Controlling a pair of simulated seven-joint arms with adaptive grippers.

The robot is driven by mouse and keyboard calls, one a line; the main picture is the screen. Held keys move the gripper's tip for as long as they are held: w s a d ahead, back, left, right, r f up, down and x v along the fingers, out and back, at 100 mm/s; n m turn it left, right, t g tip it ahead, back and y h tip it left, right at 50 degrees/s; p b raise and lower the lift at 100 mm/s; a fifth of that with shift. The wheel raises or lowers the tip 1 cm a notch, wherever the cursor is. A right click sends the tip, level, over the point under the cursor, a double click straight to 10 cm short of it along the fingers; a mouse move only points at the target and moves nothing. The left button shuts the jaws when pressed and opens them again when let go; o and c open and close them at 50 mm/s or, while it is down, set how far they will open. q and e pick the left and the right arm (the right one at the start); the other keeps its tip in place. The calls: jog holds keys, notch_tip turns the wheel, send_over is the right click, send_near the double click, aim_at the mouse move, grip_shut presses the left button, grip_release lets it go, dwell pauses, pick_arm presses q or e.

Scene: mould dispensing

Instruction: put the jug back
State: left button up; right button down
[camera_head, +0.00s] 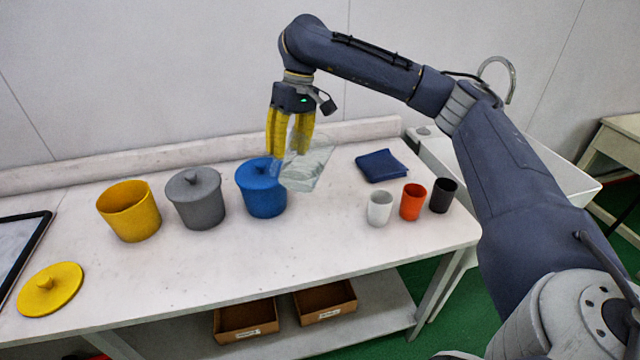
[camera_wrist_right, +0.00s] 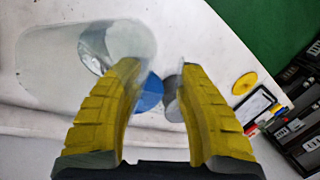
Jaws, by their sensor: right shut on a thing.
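The clear jug (camera_head: 310,166) is see-through and hangs in the air in front of the bench's back ledge, just right of the blue lidded pot (camera_head: 262,193). It looks somewhat tilted. My right gripper (camera_head: 286,150) has yellow fingers, points down and is shut on the jug at its left side. In the right wrist view the jug (camera_wrist_right: 60,68) shows as a pale clear shape left of the fingers (camera_wrist_right: 158,75). The exact grip on the jug is hard to make out. My left gripper is not in view.
A yellow open pot (camera_head: 130,212), its lid (camera_head: 50,290) and a grey lidded pot (camera_head: 196,200) stand left. White (camera_head: 379,208), orange (camera_head: 412,202) and black (camera_head: 443,196) cups and a folded blue cloth (camera_head: 381,165) are right. The bench front (camera_head: 310,240) is clear.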

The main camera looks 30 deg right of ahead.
jog(key=w+d+n+h, duration=0.1)
jog(key=d, duration=0.1)
jog(key=w+d+n+h, duration=0.1)
jog(key=w+d+n, duration=0.3)
jog(key=shift+d+r+h, duration=0.15)
jog(key=shift+d+h, duration=0.15)
jog(key=shift+h, duration=0.1)
jog(key=w+d+n+t+h, duration=0.1)
jog(key=w+d+n+t, duration=0.25)
jog(key=d+n, duration=0.45)
notch_tip(320, 180, down, 19)
jog(key=d+m, duration=0.1)
jog(key=shift+w, duration=0.2)
jog(key=shift+f, duration=0.2)
jog(key=c, duration=0.9)
grip_release()
jog(key=shift+f, duration=0.1)
jog(key=shift+o, duration=0.2)
jog(key=v, duration=1.2)
jog(key=shift+w+a, duration=0.15)
jog(key=shift+a, duration=0.1)
